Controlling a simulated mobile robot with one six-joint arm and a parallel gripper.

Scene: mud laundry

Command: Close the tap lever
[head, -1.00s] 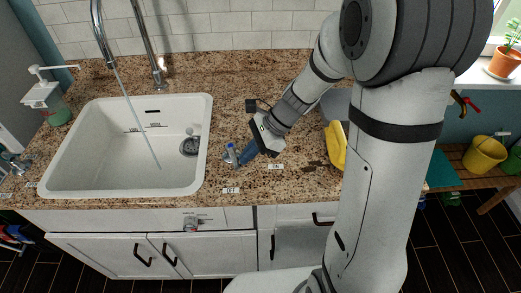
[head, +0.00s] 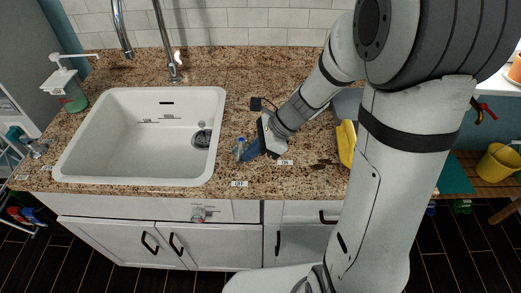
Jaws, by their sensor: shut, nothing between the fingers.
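The tap lever (head: 240,147) is a small blue-and-metal fitting on the granite counter, right of the white sink (head: 68,165). An OFF label (head: 239,183) lies in front of it and an ON label (head: 285,162) to its right. My gripper (head: 249,155), with blue fingers, is shut and empty, low over the counter at the lever's right side. The fingers partly overlap the lever, so I cannot tell whether they touch it or how its handle points. The curved metal spout (head: 120,30) hangs over the sink with no water stream visible.
A soap dispenser (head: 70,92) stands left of the sink. A yellow object (head: 346,143) lies on the counter to the right, partly behind my arm. A metal column (head: 163,40) rises behind the sink. The counter's front edge is close to the OFF label.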

